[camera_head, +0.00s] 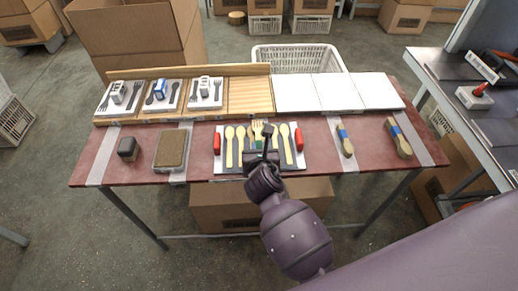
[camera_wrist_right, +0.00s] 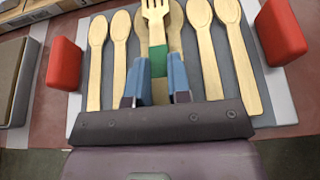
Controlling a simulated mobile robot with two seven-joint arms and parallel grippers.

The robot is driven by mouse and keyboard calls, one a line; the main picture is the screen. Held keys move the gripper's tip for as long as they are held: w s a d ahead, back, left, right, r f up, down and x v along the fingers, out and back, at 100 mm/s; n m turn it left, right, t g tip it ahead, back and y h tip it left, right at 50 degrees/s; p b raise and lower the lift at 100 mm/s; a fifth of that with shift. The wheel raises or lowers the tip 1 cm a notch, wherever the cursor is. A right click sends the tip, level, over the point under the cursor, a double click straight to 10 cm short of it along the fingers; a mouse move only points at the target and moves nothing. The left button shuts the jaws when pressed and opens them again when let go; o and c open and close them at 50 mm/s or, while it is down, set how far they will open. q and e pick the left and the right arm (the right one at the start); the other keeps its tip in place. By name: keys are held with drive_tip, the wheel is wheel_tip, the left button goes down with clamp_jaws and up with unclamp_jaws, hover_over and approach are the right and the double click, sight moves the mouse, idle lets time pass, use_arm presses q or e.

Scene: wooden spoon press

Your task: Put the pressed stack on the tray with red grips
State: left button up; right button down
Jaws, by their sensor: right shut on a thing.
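The tray with red grips (camera_head: 222,161) lies on the red-brown table, with a red grip at each side and several pale wooden spoons on its dark surface. It also shows in the right wrist view (camera_wrist_right: 282,92). My right gripper (camera_head: 258,147) is over the middle of the tray. Its blue fingers (camera_wrist_right: 160,78) are shut on a wooden stack with a green band (camera_wrist_right: 157,55), a fork on top. A wider spoon-shaped piece shows behind the fork. I cannot tell whether the stack touches the tray. My left gripper is not in view.
Two blue-banded wooden stacks (camera_head: 345,140) (camera_head: 399,138) lie to the right. A brown block in a grey frame (camera_head: 171,149) and a small dark block (camera_head: 128,148) lie left. Behind are a wooden rack with dark cutlery (camera_head: 250,97), white panels (camera_head: 338,93) and a white basket (camera_head: 297,57).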

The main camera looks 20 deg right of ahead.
drive_tip(key=shift+f, duration=0.25)
drive_tip(key=c, duration=1.1)
unclamp_jaws()
drive_tip(key=shift+f, duration=0.1)
drive_tip(key=shift+o, duration=0.2)
drive_tip(key=shift+s+f, duration=0.1)
